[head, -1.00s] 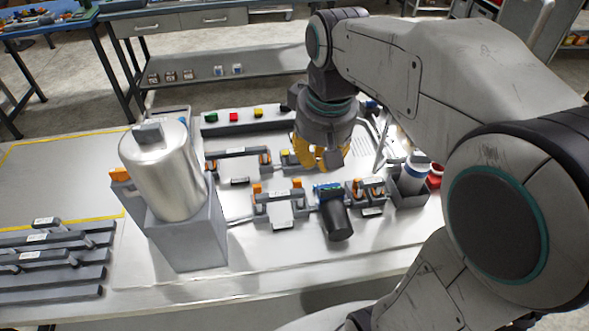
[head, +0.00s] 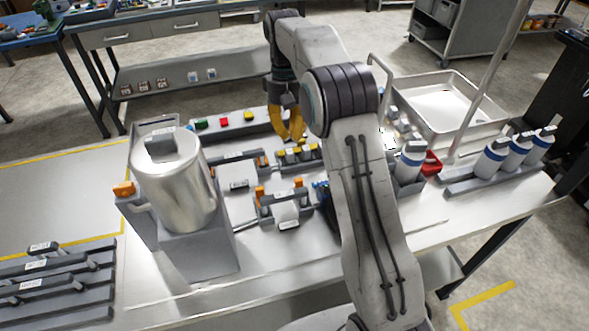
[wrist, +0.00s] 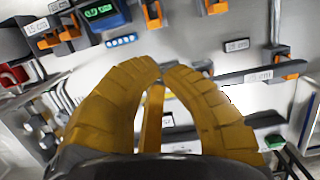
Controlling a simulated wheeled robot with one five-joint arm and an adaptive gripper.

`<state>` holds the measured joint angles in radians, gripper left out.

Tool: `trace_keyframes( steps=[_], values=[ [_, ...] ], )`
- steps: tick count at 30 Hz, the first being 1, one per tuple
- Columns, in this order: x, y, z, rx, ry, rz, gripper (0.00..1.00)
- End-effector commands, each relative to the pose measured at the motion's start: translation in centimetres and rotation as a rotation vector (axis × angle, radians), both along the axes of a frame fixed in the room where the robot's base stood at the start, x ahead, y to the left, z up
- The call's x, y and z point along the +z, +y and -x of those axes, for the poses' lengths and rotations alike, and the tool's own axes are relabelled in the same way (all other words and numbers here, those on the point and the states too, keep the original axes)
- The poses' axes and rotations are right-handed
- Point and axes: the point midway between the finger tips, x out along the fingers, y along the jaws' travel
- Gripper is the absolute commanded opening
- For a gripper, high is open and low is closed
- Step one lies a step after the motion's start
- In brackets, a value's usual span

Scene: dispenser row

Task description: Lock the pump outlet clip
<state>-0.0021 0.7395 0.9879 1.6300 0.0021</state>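The pump (head: 321,192) is a dark body mostly hidden behind my arm in the head view. Its green display unit (wrist: 103,12) shows at the top of the wrist view. A holder with orange clips (wrist: 60,35) is beside it on the left there. Another orange clip (wrist: 152,15) is on its right, belonging to the holder (head: 282,207) seen left of the pump in the head view. I cannot tell which is the outlet clip, or whether any is locked.
A metal tank (head: 175,185) on a grey stand rises at the left. A button strip (head: 225,122) lies at the back. White bottles (head: 410,160) and a red bin (head: 433,163) stand on the right. Bare table (head: 60,195) lies at far left.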

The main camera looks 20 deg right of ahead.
Motion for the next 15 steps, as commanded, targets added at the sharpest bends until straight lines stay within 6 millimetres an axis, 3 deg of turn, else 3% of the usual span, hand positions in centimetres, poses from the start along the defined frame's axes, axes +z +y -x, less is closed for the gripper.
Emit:
trace_keyframes(
  steps=[6, 15],
  values=[
    [-1.18, 0.01, -0.73, 0.0, 0.025, 0.0, 0.0],
    [-1.39, 0.01, -0.83, 0.0, 0.03, 0.0, 0.0]
  ],
)
